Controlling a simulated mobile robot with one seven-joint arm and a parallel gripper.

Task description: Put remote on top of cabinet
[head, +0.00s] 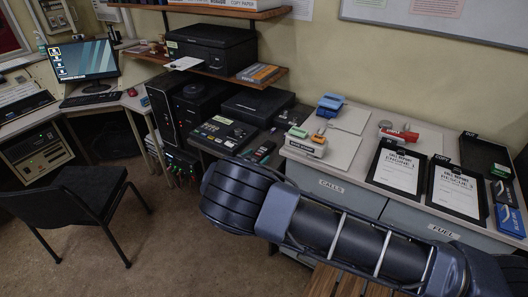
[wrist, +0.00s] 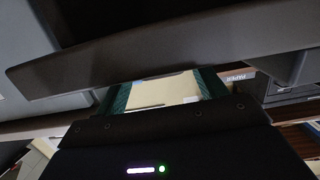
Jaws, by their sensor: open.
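The grey cabinet (head: 345,198) stands at the right, with drawer fronts labelled CALLS and FUEL; my arm crosses in front of part of it. A small dark oblong thing (head: 263,151) lies at the edge of the dark desk just left of the cabinet; it may be the remote, but it is too small to be sure. My gripper (wrist: 162,92) shows in the wrist view, its two teal fingers apart, with a pale surface beyond and nothing clearly held between them. The gripper cannot be made out in the head view.
The cabinet top carries two clipboards (head: 397,168), a black tray (head: 484,152), staplers and boxes. A printer (head: 212,48) sits on a shelf above the desk. A black chair (head: 83,208) stands at left. In the wrist view a large dark slab (wrist: 160,50) crosses close above the fingers.

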